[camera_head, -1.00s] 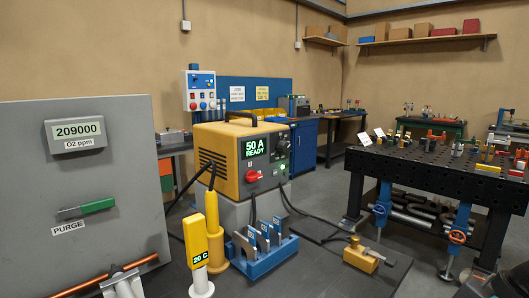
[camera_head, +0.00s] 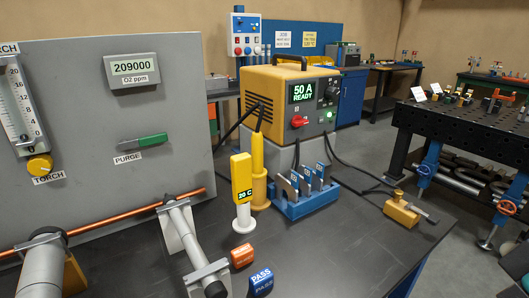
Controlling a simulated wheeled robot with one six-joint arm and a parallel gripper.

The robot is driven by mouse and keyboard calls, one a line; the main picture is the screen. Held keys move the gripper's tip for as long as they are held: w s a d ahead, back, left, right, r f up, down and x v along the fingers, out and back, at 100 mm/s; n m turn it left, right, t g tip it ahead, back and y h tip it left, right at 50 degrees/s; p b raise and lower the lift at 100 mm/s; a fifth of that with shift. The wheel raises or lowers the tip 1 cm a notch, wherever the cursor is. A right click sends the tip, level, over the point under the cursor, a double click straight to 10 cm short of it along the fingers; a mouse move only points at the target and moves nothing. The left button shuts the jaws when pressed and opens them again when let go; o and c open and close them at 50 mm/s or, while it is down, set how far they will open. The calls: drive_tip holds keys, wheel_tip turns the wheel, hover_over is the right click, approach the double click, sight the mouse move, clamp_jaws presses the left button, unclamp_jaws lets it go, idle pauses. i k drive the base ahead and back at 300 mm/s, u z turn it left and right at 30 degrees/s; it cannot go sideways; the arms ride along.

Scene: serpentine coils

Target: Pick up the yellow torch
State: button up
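A tall yellow torch-like tool (camera_head: 257,155) stands upright in front of the welding machine (camera_head: 262,90), its lower end in a wider yellow sleeve (camera_head: 259,190). A dark cable runs from its top toward the machine. Just left of it, partly overlapping it in the view, a shorter yellow device (camera_head: 241,178) with a "20 C" display stands on a white round base (camera_head: 243,222). I take the taller, cabled one to be the torch. My gripper is not in view.
A blue rack (camera_head: 304,203) with grey plates stands right of the torch. Orange (camera_head: 242,253) and blue "PASS" (camera_head: 261,281) blocks lie in front. A copper tube (camera_head: 110,219) on clamps is left. A brass clamp (camera_head: 402,210) sits right. The bench's (camera_head: 350,255) front middle is clear.

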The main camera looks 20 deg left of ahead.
sight(259, 171)
drive_tip(key=z, duration=0.75)
drive_tip(key=i, duration=0.65)
drive_tip(key=u, duration=2.95)
drive_tip(key=i, duration=0.5)
